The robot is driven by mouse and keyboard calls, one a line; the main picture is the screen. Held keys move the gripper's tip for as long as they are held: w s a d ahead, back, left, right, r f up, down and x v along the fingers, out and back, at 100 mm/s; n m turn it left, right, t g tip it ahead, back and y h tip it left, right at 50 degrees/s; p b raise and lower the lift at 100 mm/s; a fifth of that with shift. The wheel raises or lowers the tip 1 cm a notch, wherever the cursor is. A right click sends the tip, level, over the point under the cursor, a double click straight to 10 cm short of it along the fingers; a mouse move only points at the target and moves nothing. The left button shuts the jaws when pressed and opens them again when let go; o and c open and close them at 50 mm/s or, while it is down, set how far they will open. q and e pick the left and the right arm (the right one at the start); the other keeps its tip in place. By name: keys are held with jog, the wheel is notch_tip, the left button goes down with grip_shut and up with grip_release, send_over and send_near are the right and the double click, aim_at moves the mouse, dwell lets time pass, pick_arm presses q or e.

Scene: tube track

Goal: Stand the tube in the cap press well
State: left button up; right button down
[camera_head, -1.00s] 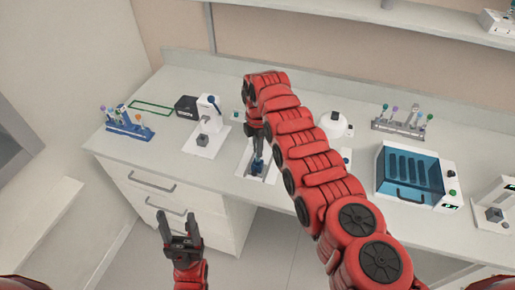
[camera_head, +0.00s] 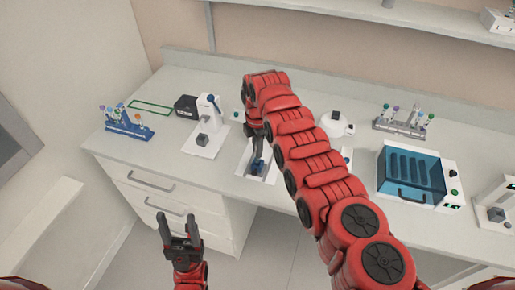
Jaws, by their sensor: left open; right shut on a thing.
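My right gripper (camera_head: 258,156) reaches down over a white bench device (camera_head: 242,168) in the middle of the bench. It is shut on what seems to be the tube, a small dark blue piece (camera_head: 258,166) at its fingertips. The tube is mostly hidden, and I cannot tell whether it is inside a well or just above it. My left gripper (camera_head: 178,227) is open and empty, low in front of the drawers and away from the bench top. I cannot tell for sure which white device is the cap press.
A white stand with a grey block (camera_head: 203,140) is left of my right gripper. A blue rack (camera_head: 130,127) with several tubes stands far left, a grey rack (camera_head: 400,126) at the back right. A blue-lidded box (camera_head: 411,177) stands on the right. My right arm covers the middle bench.

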jog(key=shift+f, duration=0.2)
jog(key=shift+f+b, duration=0.4)
jog(key=shift+b, duration=0.2)
jog(key=shift+f, duration=0.15)
jog(key=shift+f+b, duration=0.5)
jog(key=shift+b, duration=0.3)
jog(key=c, duration=0.8)
grip_release()
jog(key=shift+o, duration=0.2)
